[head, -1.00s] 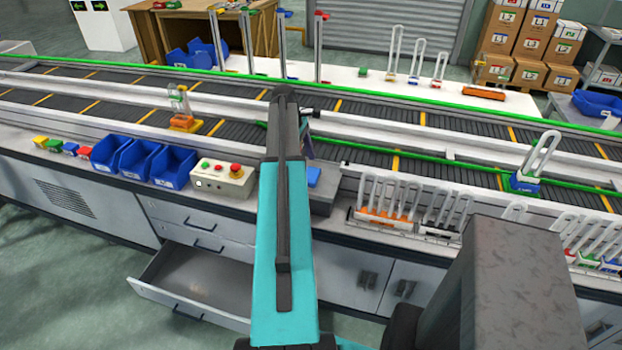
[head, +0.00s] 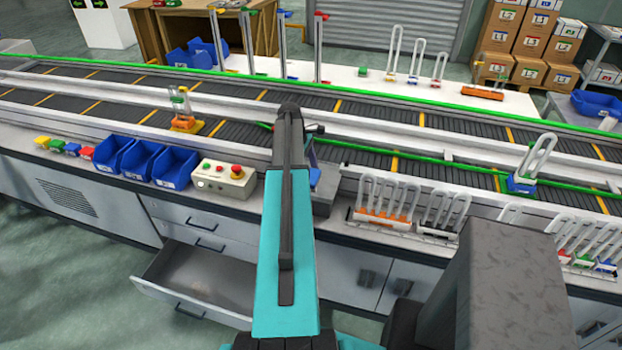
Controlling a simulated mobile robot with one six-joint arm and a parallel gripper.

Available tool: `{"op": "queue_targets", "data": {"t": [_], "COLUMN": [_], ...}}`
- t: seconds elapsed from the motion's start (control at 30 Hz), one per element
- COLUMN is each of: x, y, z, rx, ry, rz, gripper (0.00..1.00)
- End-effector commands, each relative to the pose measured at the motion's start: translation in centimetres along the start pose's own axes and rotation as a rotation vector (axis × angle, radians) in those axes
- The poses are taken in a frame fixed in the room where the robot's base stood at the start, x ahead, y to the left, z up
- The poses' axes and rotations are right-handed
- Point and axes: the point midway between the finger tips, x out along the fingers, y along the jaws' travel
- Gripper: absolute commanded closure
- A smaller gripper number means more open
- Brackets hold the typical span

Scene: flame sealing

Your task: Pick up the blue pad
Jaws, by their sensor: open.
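A small blue pad (head: 72,149) sits at the left end of the bench, in a row with yellow, green and red pads. Another small blue piece (head: 314,177) lies on top of a grey block (head: 325,192) beside my arm; I cannot tell which of the two the task means. My gripper (head: 311,150) is at the far end of my teal arm, above and just behind the grey block. It is open, and I see nothing held. The arm hides most of it, so the exact gap to the blue piece is unclear.
Three blue bins (head: 142,160) and a button box (head: 224,178) stand left of my arm. Racks with white loops (head: 381,205) stand to the right. A conveyor (head: 440,180) runs behind the bench. A drawer (head: 200,275) hangs open below.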

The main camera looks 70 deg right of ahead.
Motion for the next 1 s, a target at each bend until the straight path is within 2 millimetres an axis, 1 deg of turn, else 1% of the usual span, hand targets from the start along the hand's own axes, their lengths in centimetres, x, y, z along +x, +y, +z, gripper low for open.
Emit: {"op": "queue_targets", "data": {"t": [0.57,0.6,0.73,0.77,1.0], "x": [0.13,0.13,0.12,0.12,0.1], "y": [0.0,0.0,0.0,0.0,0.0], "z": [-0.02,-0.03,-0.03,-0.04,-0.04], "rx": [0.0,0.0,-0.001,-0.001,-0.001], "ry": [0.0,0.0,0.0,0.0,0.0], "rz": [0.001,0.001,0.001,0.001,0.001], "gripper": [0.21,0.24,0.46,0.49,0.49]}}
